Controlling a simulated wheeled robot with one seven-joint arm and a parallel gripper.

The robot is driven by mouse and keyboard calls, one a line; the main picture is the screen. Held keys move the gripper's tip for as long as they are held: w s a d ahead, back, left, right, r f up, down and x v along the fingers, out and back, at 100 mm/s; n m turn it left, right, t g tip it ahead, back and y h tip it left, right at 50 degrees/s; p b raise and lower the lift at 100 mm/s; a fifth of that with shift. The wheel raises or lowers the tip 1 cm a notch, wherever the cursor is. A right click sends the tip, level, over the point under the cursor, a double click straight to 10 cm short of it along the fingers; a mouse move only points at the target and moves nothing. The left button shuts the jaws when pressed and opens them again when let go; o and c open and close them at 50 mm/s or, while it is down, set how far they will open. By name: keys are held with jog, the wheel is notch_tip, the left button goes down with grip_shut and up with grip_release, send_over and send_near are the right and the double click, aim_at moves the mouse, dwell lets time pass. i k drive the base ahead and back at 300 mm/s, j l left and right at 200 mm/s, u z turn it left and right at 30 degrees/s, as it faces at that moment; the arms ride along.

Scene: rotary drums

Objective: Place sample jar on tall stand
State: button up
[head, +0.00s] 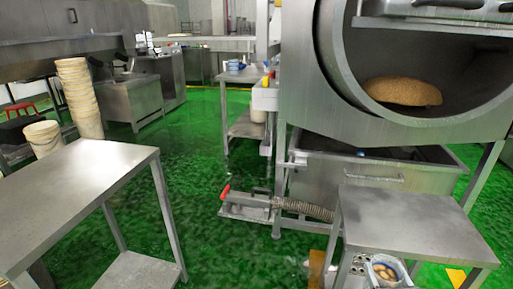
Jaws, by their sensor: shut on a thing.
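The sample jar (386,273) is at the bottom edge, right of centre. It is a small round pale container with brown pieces inside, seen from above. My gripper (372,270) shows only in part beside it, as grey metal with dark holes, and is shut on the jar; its fingers are hard to make out. A bare steel stand (415,215) is just above the jar in the picture. Another bare steel stand (80,185), with a lower shelf, fills the lower left. I cannot tell from this view which one is the tall stand.
A large steel drum (335,65) with a brown mound (402,91) inside stands behind the right stand. A steel bin (345,175) is under it. A machine with a red lever and hose (245,205) sits on the green floor (200,140). Stacked buckets (78,95) stand far left.

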aim_at(30, 197)
jog(key=i+u, duration=0.15)
jog(key=u, duration=1.6)
